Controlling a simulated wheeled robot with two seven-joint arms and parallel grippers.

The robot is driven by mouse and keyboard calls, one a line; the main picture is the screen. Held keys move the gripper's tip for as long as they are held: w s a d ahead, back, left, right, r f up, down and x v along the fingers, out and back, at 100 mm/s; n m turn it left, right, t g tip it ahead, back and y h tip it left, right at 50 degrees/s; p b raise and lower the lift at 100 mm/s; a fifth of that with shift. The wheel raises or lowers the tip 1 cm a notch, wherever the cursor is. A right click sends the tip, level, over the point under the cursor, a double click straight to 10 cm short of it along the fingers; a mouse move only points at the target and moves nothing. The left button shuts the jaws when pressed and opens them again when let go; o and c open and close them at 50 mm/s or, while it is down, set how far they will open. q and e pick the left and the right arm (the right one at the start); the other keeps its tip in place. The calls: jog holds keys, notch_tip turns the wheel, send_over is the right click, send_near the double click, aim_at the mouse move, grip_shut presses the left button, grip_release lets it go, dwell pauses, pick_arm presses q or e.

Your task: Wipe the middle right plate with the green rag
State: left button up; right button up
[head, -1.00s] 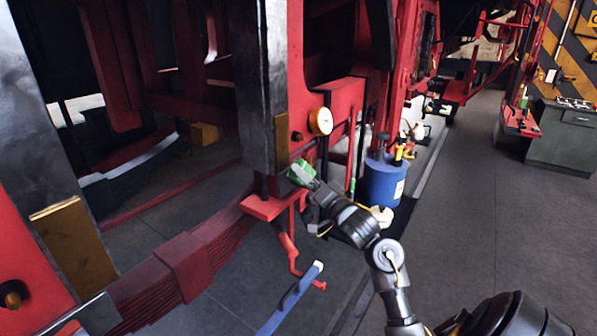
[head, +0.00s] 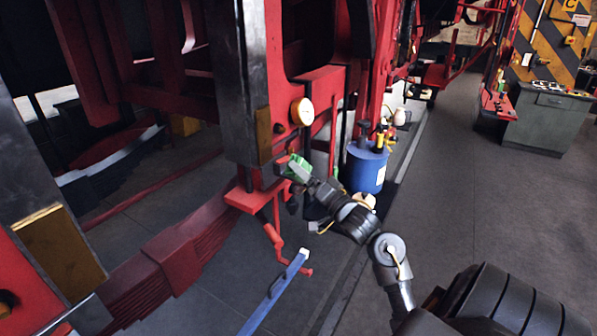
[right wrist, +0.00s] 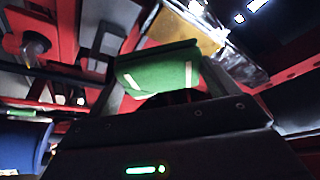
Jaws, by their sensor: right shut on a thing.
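A brass-coloured plate (head: 264,136) sits on the grey upright post in the head view. In the right wrist view a gold plate (right wrist: 188,24) shows beyond the rag. My right gripper (head: 301,172) is shut on the green rag (head: 293,166), just below and to the right of that plate. The rag (right wrist: 160,68) is folded over the fingers and hides their tips in the right wrist view. I cannot tell whether the rag touches anything. Another brass plate (head: 62,250) shows at the lower left. My left gripper is not in view.
A round cream gauge (head: 302,112) sticks out right of the post. A red bracket (head: 250,196) and a blue bar (head: 274,294) are below the gripper. A blue drum (head: 364,168) stands behind my right arm. The grey floor at right is open.

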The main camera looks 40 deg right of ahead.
dwell(0.4)
jog(key=shift+w+a, duration=0.2)
jog(key=shift+w, duration=0.4)
jog(key=shift+w+a+f, duration=0.1)
jog(key=shift+w+a, duration=0.2)
jog(key=shift+w, duration=0.55)
jog(key=shift+w+a, duration=0.3)
jog(key=shift+w, duration=0.6)
jog(key=shift+w+a+f, duration=0.1)
jog(key=shift+w+a, duration=0.2)
jog(key=shift+w, duration=0.55)
jog(key=shift+w+a+r, duration=0.1)
jog(key=shift+w+a, duration=0.15)
jog(key=shift+w, duration=0.7)
jog(key=shift+r+p, duration=0.4)
jog(key=shift+r, duration=0.45)
jog(key=shift+s+r, duration=0.1)
jog(key=shift+r, duration=1.05)
